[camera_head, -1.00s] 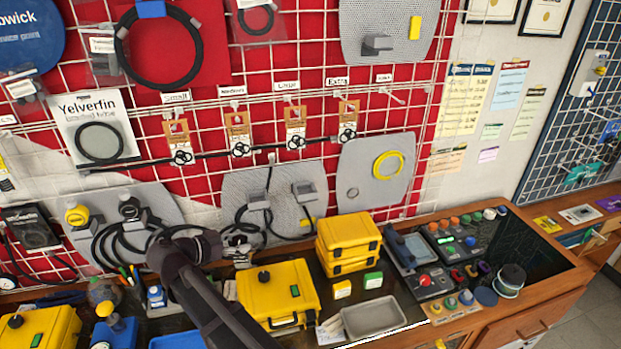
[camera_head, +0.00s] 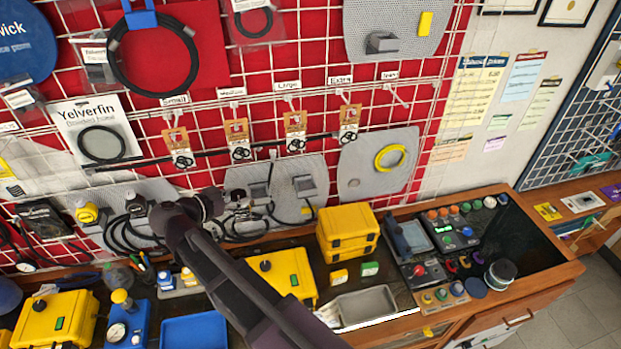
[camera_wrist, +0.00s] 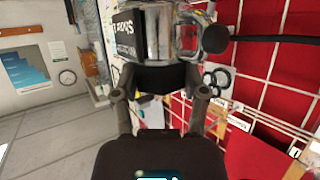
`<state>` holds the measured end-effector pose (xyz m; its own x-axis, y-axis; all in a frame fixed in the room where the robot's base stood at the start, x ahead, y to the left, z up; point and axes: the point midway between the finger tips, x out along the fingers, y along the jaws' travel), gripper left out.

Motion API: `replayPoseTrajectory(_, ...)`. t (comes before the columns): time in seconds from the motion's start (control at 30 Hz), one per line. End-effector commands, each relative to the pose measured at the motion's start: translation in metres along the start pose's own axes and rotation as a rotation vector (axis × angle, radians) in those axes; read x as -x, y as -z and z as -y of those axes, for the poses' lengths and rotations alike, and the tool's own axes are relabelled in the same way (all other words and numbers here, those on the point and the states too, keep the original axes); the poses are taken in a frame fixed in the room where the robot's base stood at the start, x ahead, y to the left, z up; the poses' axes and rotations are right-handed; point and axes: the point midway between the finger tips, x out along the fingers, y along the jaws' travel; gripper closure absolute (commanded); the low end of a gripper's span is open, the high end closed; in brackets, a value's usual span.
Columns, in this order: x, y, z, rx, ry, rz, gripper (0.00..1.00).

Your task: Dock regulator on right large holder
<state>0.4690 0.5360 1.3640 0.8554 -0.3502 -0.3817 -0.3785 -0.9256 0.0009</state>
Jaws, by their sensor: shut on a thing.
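My gripper (camera_wrist: 161,88) is shut on the regulator (camera_wrist: 160,35), a silver and black body with a black labelled block on its left side in the wrist view. In the head view my gripper (camera_head: 207,203) is in front of the lower wall panels, left of the two grey holders. The regulator and black hoses (camera_head: 238,222) show partly just beyond it. The right large holder (camera_head: 305,186) is a grey block on the perforated grey panel (camera_head: 285,205) and looks empty. The left grey holder (camera_head: 258,191) sits beside it. The regulator's underside is hidden.
The left panel holds black hoses (camera_head: 130,228) and gauges. Below on the bench are yellow cases (camera_head: 347,232), a grey tray (camera_head: 365,305), a blue tray (camera_head: 195,332) and a control panel (camera_head: 440,240). Carabiner tags (camera_head: 295,130) hang above the holders.

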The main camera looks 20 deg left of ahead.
Motion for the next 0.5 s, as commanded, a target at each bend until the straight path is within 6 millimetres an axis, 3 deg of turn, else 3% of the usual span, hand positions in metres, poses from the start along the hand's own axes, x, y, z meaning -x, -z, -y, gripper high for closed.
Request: replayPoseTrajectory(0.5, -0.0001, 0.0070, -0.0022, 0.001, 0.002, -0.002, 1.00)
